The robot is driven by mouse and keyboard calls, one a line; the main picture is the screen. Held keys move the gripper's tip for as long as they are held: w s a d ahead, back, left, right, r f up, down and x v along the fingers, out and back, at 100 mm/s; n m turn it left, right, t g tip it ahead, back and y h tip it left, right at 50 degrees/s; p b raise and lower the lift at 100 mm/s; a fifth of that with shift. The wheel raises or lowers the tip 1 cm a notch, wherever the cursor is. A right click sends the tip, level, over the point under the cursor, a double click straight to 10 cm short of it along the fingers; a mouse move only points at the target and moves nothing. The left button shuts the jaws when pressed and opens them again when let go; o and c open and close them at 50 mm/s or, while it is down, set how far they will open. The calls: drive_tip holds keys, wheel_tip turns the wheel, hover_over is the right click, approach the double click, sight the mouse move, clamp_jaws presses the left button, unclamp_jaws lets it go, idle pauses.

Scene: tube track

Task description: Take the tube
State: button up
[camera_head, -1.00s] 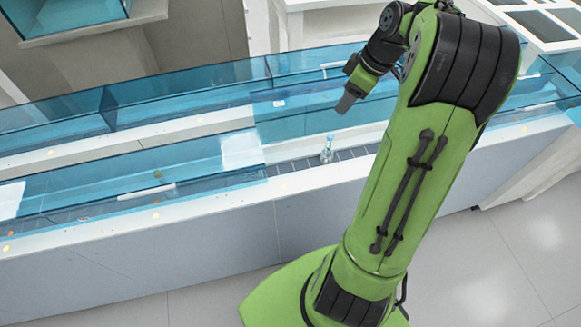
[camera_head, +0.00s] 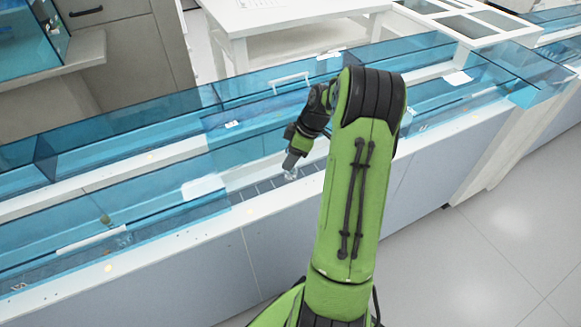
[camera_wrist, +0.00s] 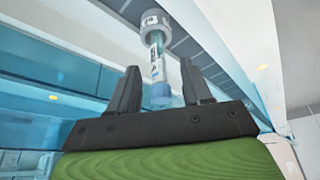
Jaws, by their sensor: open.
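The tube (camera_wrist: 157,58) shows in the wrist view as a small clear cylinder with a grey cap-like end at the top and a blue end at the bottom. Its blue end lies between the two dark fingers of my gripper (camera_wrist: 160,88), which are apart; a gap shows on each side. In the head view my gripper (camera_head: 292,160) is low over the slatted track, and the tube (camera_head: 291,174) shows just below its tips, partly hidden by them.
The slatted dark track (camera_head: 262,187) runs inside a long white counter with blue glass walls (camera_head: 110,165). A white panel (camera_head: 203,187) stands left of the tube. A white table (camera_head: 290,20) is behind. Open floor (camera_head: 490,210) lies to the right.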

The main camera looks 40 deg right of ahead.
drive_tip(key=shift+x, duration=1)
drive_tip(key=shift+r, duration=0.2)
drive_tip(key=shift+c, duration=0.7)
drive_tip(key=c, duration=0.7)
drive_tip(key=shift+r, duration=0.1)
wheel_tip(320, 180, up, 10)
drive_tip(key=p, duration=0.3)
drive_tip(key=shift+p, duration=0.3)
drive_tip(key=shift+o, duration=0.4)
